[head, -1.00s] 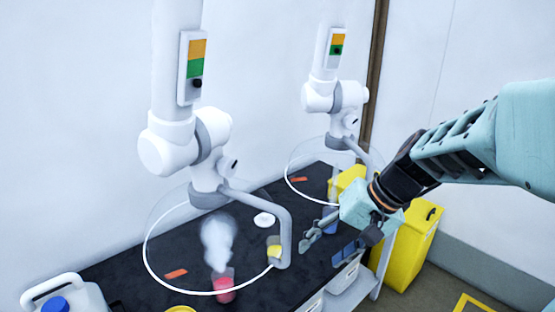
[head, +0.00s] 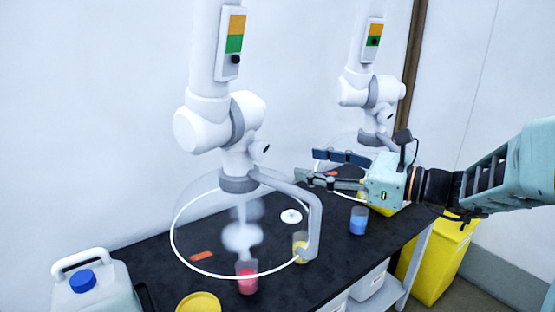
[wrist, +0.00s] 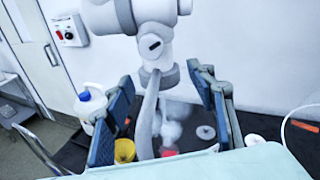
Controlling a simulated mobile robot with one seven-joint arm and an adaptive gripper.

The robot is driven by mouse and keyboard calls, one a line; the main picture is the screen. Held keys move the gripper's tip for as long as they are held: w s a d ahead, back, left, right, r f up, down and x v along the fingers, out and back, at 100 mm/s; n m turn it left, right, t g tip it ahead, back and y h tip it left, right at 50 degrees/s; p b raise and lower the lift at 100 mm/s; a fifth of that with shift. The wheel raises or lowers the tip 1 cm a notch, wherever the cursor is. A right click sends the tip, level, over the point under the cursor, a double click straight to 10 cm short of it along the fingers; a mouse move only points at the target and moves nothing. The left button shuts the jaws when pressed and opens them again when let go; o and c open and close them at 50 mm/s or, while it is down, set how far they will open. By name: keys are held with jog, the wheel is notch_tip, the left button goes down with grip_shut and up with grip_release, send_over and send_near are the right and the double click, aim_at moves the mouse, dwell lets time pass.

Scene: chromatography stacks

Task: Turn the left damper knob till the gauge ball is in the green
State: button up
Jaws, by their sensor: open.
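The left damper knob (head: 265,148) is a small part with a dark slot on the left white extraction arm's joint; it also shows in the wrist view (wrist: 152,44). The left gauge (head: 231,42) has an orange band above a green one. Its black ball (head: 235,59) sits below the green, at the bottom. My gripper (head: 308,166) is open and empty, right of the knob and slightly lower, apart from it. In the wrist view the knob lies ahead, above the gap between my blue fingers (wrist: 160,82).
A grey curved handle (head: 312,215) and clear hood hang over the black bench (head: 145,262). Red (head: 247,280), yellow (head: 300,245) and blue (head: 359,220) beakers stand there, with vapour over the red one. The right extraction arm (head: 370,90) is behind my gripper.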

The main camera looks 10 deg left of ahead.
aim_at(264, 152)
jog(key=shift+m+y, duration=0.5)
jog(key=shift+m, duration=0.1)
jog(key=x, duration=0.3)
jog(key=p+x, duration=0.1)
jog(key=x, duration=0.3)
jog(key=s+x, duration=0.1)
jog(key=x, duration=0.2)
jog(key=shift+a+r, duration=0.2)
jog(key=shift+a, duration=0.4)
jog(key=shift+c, duration=0.2)
